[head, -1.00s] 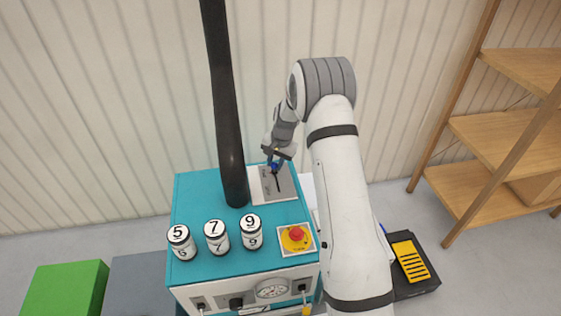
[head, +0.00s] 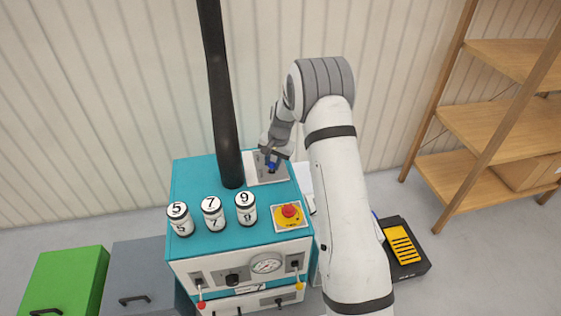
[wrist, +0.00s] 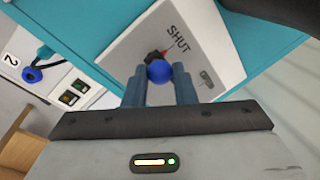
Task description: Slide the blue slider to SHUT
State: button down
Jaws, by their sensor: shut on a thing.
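The blue slider (wrist: 158,72) is a round blue knob on a light grey plate (wrist: 125,58). The plate also shows on top of the teal cabinet in the head view (head: 253,174). My gripper (wrist: 159,84) has its two blue-grey fingers on either side of the knob and is shut on it. In the head view my gripper (head: 271,164) reaches down to the plate. The word SHUT (wrist: 179,39) is printed close to the knob, with a small red mark between them. Most of the slot is hidden by the knob and fingers.
A black pipe (head: 222,100) rises right beside the plate. Numbered drums (head: 213,213) and a red button on a yellow base (head: 289,212) stand on the teal top (head: 195,172). A wooden shelf (head: 500,120) stands at right; a green box (head: 65,280) is at lower left.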

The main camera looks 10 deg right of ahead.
jog(key=c, duration=1.2)
grip_release()
jog(key=shift+s+a, duration=0.1)
jog(key=shift+s, duration=0.1)
jog(key=shift+s+d+r, duration=0.15)
jog(key=shift+d+r, duration=0.05)
jog(key=shift+r, duration=1.05)
jog(key=shift+s+d+r, duration=0.1)
jog(key=shift+d+r, duration=0.15)
jog(key=shift+r, duration=1.05)
jog(key=shift+s+d+r, duration=0.15)
jog(key=shift+d+r, duration=0.05)
jog(key=shift+r, duration=1.05)
